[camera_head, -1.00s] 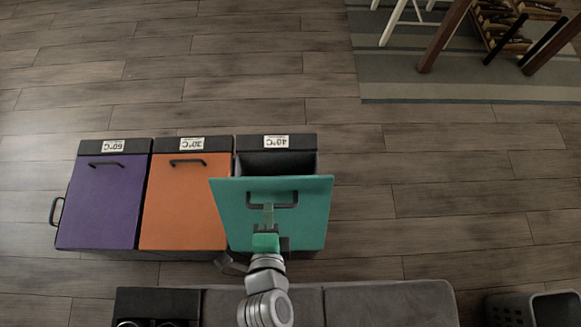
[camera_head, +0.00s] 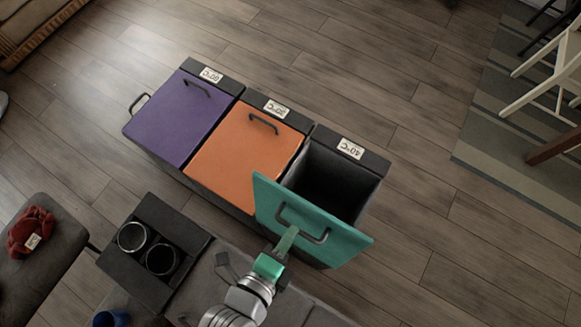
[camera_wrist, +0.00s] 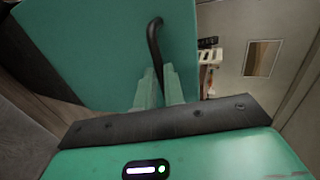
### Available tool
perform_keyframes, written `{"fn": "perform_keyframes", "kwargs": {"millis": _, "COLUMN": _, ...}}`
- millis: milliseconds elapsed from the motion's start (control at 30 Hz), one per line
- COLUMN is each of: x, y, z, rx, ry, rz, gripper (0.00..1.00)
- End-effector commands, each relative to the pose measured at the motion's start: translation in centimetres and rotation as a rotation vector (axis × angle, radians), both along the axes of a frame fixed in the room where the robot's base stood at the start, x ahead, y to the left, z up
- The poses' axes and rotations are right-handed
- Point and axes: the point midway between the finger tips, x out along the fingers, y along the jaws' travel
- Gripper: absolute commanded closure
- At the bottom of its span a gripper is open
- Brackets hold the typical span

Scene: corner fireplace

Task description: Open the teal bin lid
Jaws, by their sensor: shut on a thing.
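The teal bin lid (camera_head: 308,221) is tilted up at a steep angle, and the dark inside of its bin (camera_head: 331,180) shows behind it. The lid's black bar handle (camera_head: 303,224) is on the face toward my arm. My gripper (camera_head: 286,239) is at this handle, its fingers shut on it. In the wrist view, the teal lid (camera_wrist: 112,50) fills the upper left, and the dark handle (camera_wrist: 154,45) runs down to between the fingertips of my gripper (camera_wrist: 160,85). The exact grip point on the handle is partly hidden by the fingers.
Shut purple (camera_head: 183,118) and orange (camera_head: 247,152) lids stand left of the teal bin. A dark cup-holder console (camera_head: 152,250) and grey couch seat lie in front. A red item (camera_head: 30,232) rests on a seat at left. Floor right of the bins is clear.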

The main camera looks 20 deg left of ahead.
Motion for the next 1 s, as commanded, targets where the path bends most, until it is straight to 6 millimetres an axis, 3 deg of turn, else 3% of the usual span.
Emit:
{"fn": "perform_keyframes", "kwargs": {"millis": 33, "x": -0.8, "y": 0.2, "z": -2.3, "rx": 0.005, "ry": 0.052, "rz": -0.004, "gripper": 1.0}}
{"fn": "perform_keyframes", "kwargs": {"millis": 67, "x": -0.8, "y": 0.2, "z": -2.3, "rx": 0.005, "ry": 0.052, "rz": -0.004, "gripper": 1.0}}
{"fn": "perform_keyframes", "kwargs": {"millis": 100, "x": -0.8, "y": 0.2, "z": -2.3, "rx": 0.005, "ry": 0.053, "rz": -0.004, "gripper": 0.86}}
{"fn": "perform_keyframes", "kwargs": {"millis": 200, "x": -0.8, "y": 0.2, "z": -2.2, "rx": 0.005, "ry": 0.052, "rz": -0.004, "gripper": 0.68}}
{"fn": "perform_keyframes", "kwargs": {"millis": 633, "x": -0.9, "y": 0.2, "z": -1.9, "rx": 0.004, "ry": 0.05, "rz": -0.004, "gripper": 0.68}}
{"fn": "perform_keyframes", "kwargs": {"millis": 1000, "x": -6.3, "y": 1.5, "z": 1.2, "rx": 0.006, "ry": 0.043, "rz": -0.004, "gripper": 0.68}}
